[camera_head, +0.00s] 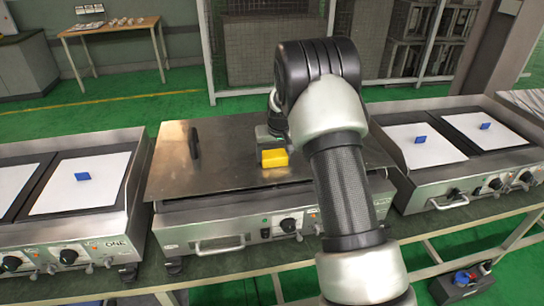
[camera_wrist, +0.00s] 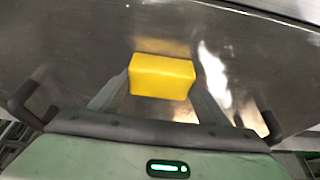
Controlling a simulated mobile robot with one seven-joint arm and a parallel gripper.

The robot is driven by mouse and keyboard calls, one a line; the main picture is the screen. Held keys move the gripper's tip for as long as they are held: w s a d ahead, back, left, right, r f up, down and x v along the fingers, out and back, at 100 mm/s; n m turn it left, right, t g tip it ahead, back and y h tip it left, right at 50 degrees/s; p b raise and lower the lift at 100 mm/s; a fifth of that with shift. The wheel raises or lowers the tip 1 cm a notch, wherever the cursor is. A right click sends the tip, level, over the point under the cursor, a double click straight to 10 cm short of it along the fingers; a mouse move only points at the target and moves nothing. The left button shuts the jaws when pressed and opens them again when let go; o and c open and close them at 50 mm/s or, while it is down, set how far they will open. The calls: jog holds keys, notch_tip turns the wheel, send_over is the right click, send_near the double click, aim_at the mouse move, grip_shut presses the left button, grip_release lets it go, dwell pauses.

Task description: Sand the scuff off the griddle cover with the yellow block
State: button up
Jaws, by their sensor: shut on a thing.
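The yellow block (camera_head: 274,158) is at the middle of the metal griddle cover (camera_head: 225,160), just left of my arm. My gripper (camera_head: 268,145) is shut on the block; my arm hides part of it. In the wrist view the yellow block (camera_wrist: 162,77) sits between my two fingers (camera_wrist: 160,98), over the shiny cover (camera_wrist: 85,50). The block is at or very near the cover's surface; I cannot tell whether it touches. The cover has brownish and bright patches, and I cannot pick out the scuff for certain. A black handle (camera_head: 194,142) stands on the cover's left side.
A griddle with white sheets and a blue piece (camera_head: 82,176) stands at the left, and another with two blue pieces (camera_head: 420,139) at the right. Knobs (camera_head: 289,225) line the front. The cover's left part is clear except for the handle.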

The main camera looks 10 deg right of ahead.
jog(key=shift+w+r, duration=0.1)
jog(key=shift+w, duration=1.7)
jog(key=shift+w+p, duration=0.4)
jog(key=shift+w, duration=1.65)
jog(key=shift+d, duration=1.35)
jog(key=shift+s+f+b, duration=0.15)
jog(key=shift+s+b, duration=0.65)
jog(key=shift+s, duration=0.85)
jog(key=shift+s+f+b, duration=0.15)
jog(key=shift+s+b, duration=0.6)
jog(key=shift+s, duration=0.9)
jog(key=shift+s+r, duration=0.1)
jog(key=shift+s, duration=0.9)
jog(key=shift+r, duration=0.15)
jog(key=shift+w+r+p, duration=0.1)
jog(key=shift+r+p, duration=1.4)
jog(key=shift+r, duration=1.5)
